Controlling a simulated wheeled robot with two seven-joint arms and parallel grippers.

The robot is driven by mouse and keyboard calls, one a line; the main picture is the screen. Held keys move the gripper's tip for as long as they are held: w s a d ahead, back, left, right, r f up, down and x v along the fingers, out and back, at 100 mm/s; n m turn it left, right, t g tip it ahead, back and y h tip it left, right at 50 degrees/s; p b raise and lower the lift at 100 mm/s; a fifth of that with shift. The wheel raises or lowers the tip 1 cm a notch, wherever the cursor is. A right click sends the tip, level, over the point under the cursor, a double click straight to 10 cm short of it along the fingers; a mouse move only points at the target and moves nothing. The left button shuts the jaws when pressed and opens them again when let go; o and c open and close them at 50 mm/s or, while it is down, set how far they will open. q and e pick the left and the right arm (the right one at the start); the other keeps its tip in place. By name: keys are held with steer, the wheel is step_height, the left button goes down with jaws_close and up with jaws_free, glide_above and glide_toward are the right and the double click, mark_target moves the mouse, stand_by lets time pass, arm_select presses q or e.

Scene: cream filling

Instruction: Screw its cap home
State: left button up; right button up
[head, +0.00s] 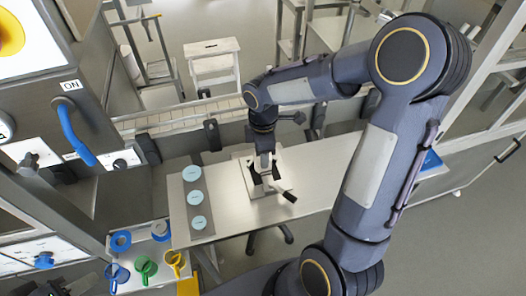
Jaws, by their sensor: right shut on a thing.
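My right gripper (264,179) points down over the white stand (247,178) in the middle of the table. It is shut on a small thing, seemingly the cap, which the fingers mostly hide. I cannot tell whether the cap sits level or how far it is turned. A dark handle sticks out of the stand to the lower right. Three pale blue discs (195,198) lie in a row on a grey strip left of the stand. A dark shape at the bottom left corner may be my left gripper (58,287), cut off by the frame; its fingers cannot be made out.
The table (310,170) is clear right of the stand. A conveyor (180,118) runs behind it. A machine with a blue lever (72,132) stands at left. My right arm covers much of the right side.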

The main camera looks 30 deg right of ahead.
steer(key=m+b, duration=0.1)
steer(key=m, duration=0.2)
steer(key=shift+f, duration=0.1)
steer(key=m, duration=0.2)
steer(key=shift+m, duration=0.4)
steer(key=shift+m+b, duration=0.6)
steer(key=shift+m, duration=0.6)
steer(key=m, duration=0.2)
steer(key=shift+m, duration=0.3)
steer(key=shift+c, duration=0.4)
steer(key=shift+m, duration=0.4)
steer(key=shift+c, duration=0.9)
